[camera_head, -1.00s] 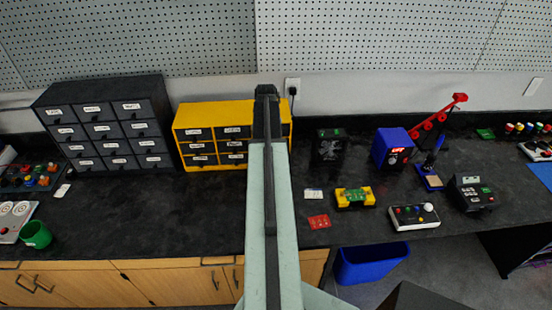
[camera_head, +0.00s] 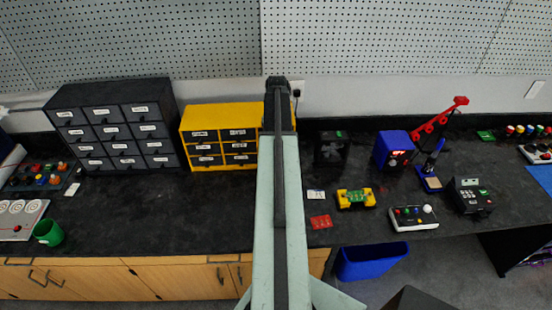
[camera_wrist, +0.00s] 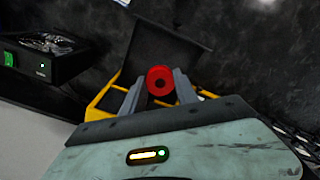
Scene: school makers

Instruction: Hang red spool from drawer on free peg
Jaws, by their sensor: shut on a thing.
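My gripper (camera_wrist: 158,88) is shut on the red spool (camera_wrist: 161,71), a short red cylinder with a dark centre hole, in the wrist view. Its fingers stand on either side of it. In the head view the gripper and spool are hidden behind my arm. The yellow drawer cabinet (camera_head: 202,126) stands on the bench left of my arm, its right side hidden. Its yellow frame and a dark panel show behind the spool in the wrist view. Whether a drawer is open is unclear. The pegboard (camera_head: 150,35) spans the back wall; I cannot make out a free peg.
A black drawer cabinet (camera_head: 112,128) and a green cup (camera_head: 48,233) are at left. At right are a black box (camera_head: 331,148), a blue device (camera_head: 393,146), a red angled arm (camera_head: 440,118) and a yellow-green gadget (camera_head: 355,197).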

